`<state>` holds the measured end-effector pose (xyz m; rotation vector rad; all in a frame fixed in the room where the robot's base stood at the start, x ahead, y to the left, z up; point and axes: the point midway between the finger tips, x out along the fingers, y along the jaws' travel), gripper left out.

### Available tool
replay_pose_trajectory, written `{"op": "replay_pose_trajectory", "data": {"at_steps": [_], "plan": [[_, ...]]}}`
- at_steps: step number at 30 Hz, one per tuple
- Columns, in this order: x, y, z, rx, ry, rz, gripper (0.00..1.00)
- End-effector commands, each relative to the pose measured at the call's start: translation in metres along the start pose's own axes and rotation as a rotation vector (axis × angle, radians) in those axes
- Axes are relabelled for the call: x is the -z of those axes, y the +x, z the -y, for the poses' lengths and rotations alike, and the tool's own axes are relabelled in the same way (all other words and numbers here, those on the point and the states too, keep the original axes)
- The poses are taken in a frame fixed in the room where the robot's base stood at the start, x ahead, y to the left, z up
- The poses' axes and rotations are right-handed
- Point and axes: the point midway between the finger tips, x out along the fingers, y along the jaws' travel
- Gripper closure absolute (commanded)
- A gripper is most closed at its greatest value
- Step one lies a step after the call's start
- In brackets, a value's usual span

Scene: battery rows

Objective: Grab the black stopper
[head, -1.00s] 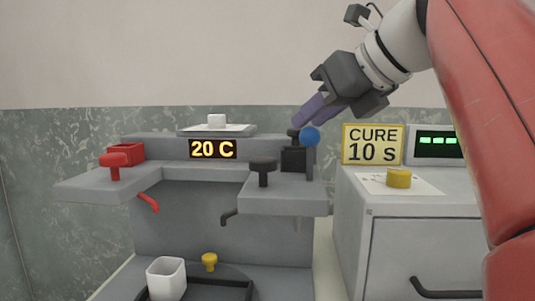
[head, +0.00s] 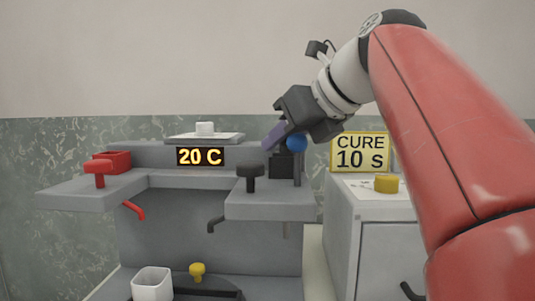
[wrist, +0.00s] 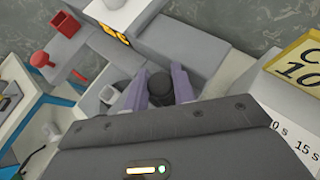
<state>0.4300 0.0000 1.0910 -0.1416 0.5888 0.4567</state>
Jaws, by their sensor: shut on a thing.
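My gripper (head: 272,138) reaches down from the right at the back right of the grey stand. Its two purple fingers (wrist: 156,88) are shut on a round black knob, the black stopper (wrist: 159,84), in the wrist view. In the head view the stopper is mostly hidden behind the fingers and a blue ball. A black box (head: 281,165) stands just below it; I cannot tell whether the stopper still touches it. A second black knob (head: 250,175) stands upright on the front right shelf, apart from the fingers.
The blue ball (head: 297,143) on a grey post stands close beside my fingers. A red knob (head: 99,170) and red box (head: 117,160) are on the left shelf. A white cup (head: 152,283) and yellow knob (head: 197,271) are below. A cabinet with a yellow knob (head: 386,183) stands right.

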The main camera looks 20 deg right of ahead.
Motion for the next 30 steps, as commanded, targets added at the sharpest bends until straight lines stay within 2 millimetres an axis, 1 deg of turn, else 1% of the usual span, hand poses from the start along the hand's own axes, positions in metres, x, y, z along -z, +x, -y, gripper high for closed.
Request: {"op": "replay_pose_trajectory", "data": {"at_steps": [4,7,11,16,17,21,30], "plan": [[-0.003,-0.002,0.0,0.0,0.0,0.001,0.96],[-0.009,-0.006,0.0,-0.001,0.0,0.0,0.96],[-0.024,-0.016,0.001,0.0,-0.001,0.001,0.96],[-0.05,-0.033,0.001,0.0,-0.002,0.001,0.96],[-0.05,-0.033,0.001,0.0,-0.002,0.001,0.96],[-0.065,-0.043,0.001,0.0,-0.002,0.002,0.96],[-0.08,-0.053,0.0,-0.001,-0.001,0.001,0.96]]}}
